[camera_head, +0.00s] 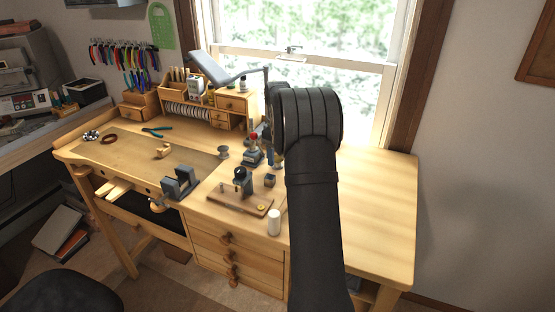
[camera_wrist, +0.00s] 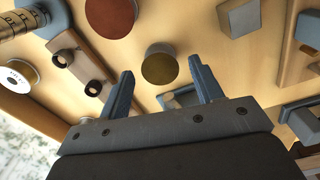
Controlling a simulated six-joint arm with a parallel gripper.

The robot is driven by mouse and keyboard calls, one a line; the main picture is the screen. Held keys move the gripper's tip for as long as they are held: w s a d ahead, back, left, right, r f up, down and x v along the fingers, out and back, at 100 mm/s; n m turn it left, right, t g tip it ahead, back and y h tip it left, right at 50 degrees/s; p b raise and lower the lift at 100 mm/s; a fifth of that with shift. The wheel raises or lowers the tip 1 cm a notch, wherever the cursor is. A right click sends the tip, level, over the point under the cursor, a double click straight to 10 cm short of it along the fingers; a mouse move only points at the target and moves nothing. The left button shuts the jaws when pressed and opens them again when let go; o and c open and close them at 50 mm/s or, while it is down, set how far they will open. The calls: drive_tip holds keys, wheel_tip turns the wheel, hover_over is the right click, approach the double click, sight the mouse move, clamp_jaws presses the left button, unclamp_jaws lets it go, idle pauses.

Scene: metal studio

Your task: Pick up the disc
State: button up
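In the wrist view, a round brass-coloured disc (camera_wrist: 158,62) with a darker edge lies on the pale wooden surface, just beyond and between my fingertips. A second round piece, reddish brown (camera_wrist: 111,14), lies further up and is cut by the top edge. I cannot tell which of the two the task means. My gripper (camera_wrist: 162,76) is open, with two blue-grey fingers apart and nothing between them. In the head view my black arm hides the gripper. A small yellow round piece (camera_head: 261,208) shows there on a wooden board; I cannot match it to the brass disc.
In the wrist view, a grey block (camera_wrist: 239,18) lies at upper right and a white-faced spool (camera_wrist: 18,76) at left. In the head view, a white cylinder (camera_head: 274,223) stands at the front of the workbench (camera_head: 380,190). The bench's right side is clear.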

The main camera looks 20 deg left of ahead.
drive_tip(key=c, duration=0.8)
drive_tip(key=shift+r, duration=0.1)
